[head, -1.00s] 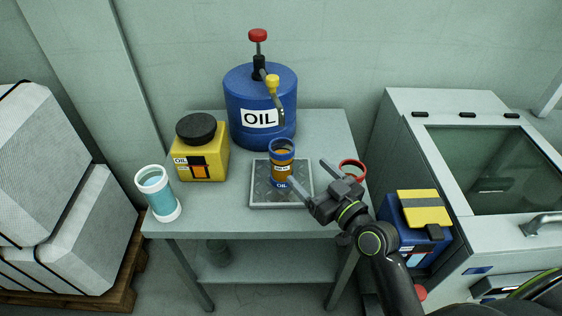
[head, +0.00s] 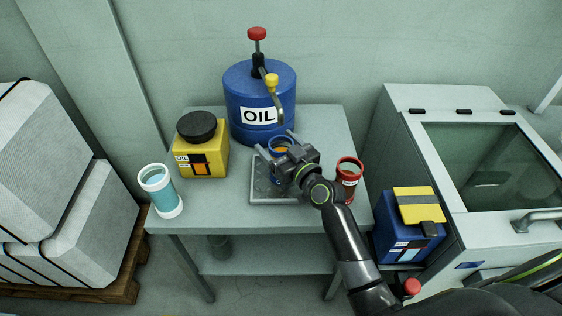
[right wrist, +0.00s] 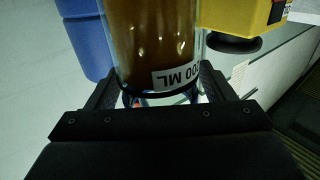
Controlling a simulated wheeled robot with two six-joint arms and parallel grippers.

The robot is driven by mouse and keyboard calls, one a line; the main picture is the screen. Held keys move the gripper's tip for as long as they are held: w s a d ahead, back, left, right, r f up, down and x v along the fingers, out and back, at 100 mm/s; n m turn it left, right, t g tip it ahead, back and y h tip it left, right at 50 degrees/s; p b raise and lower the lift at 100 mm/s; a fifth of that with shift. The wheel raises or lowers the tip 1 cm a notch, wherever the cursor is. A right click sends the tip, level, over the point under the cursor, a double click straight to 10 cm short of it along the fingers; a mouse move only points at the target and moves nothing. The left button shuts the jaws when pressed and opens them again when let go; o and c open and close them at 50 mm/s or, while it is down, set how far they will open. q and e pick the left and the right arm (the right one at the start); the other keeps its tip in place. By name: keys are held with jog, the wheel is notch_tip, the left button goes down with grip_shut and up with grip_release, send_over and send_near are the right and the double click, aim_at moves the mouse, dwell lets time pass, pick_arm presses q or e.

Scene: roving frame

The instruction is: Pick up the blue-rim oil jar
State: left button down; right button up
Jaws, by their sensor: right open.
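The blue-rim oil jar (head: 281,142) stands upright on the grey metal tray (head: 262,197) on the table, with amber oil inside. My right gripper (head: 275,146) is open at the jar and hides most of its body in the head view. Whether either finger touches the glass I cannot tell. My left gripper is not in view.
A red-rim jar (head: 348,180) stands close to the right of my gripper. The blue oil drum (head: 262,95) with its pump is just behind. The table's front left is clear.

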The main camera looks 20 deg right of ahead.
jog(key=shift+w, duration=0.2)
jog(key=c, duration=1.6)
jog(key=shift+r, duration=0.15)
jog(key=shift+c, duration=0.2)
